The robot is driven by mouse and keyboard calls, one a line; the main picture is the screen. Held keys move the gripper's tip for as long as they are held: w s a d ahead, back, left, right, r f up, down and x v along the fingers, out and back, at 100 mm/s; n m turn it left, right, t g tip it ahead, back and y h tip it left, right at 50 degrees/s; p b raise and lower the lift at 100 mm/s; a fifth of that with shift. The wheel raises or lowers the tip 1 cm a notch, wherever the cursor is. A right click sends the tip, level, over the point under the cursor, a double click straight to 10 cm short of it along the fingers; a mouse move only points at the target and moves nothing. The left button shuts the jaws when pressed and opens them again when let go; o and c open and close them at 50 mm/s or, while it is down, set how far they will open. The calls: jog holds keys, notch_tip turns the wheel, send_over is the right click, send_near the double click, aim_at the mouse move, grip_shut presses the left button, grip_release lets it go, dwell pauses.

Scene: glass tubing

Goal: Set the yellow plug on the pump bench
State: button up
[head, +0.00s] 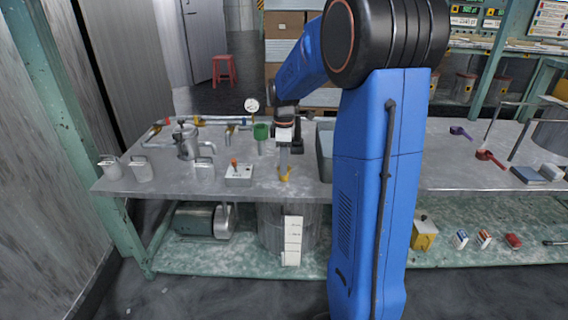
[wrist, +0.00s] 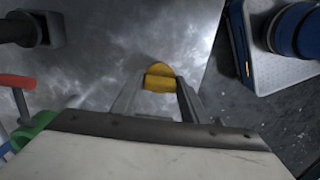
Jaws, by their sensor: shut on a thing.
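My gripper (head: 284,172) is shut on the yellow plug (head: 285,178) near the front edge of the metal bench (head: 225,190). In the wrist view the plug (wrist: 160,70) sits between the two fingertips (wrist: 158,88), with rounded yellow parts showing beyond and between them. The grey bench top (wrist: 100,60) lies behind it. The plug is low over the bench; I cannot tell whether it touches the surface. My blue arm hides the middle of the bench in the head view.
Bare bench top lies around the plug.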

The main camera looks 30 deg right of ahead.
jog(key=shift+f, duration=0.15)
jog(key=o, duration=1)
jog(key=shift+o, duration=0.2)
notch_tip(320, 180, up, 12)
jog(key=s+a+r+m+t, duration=0.1)
jog(key=s+a+r+m, duration=0.15)
jog(key=s+a, duration=0.45)
jog(key=s+a+f+m+t, duration=0.1)
jog(key=s+a+f+m, duration=0.1)
jog(key=s, duration=0.6)
jog(key=s+a+f+m+t, duration=0.1)
jog(key=s+a+f+m, duration=0.2)
jog(key=s, duration=0.5)
jog(key=s+a+f+m+t, duration=0.1)
jog(key=s+a+f+m, duration=0.2)
jog(key=s, duration=0.5)
jog(key=shift+a+m+t, duration=0.35)
jog(key=shift+a+t, duration=0.05)
jog(key=shift+a, duration=0.25)
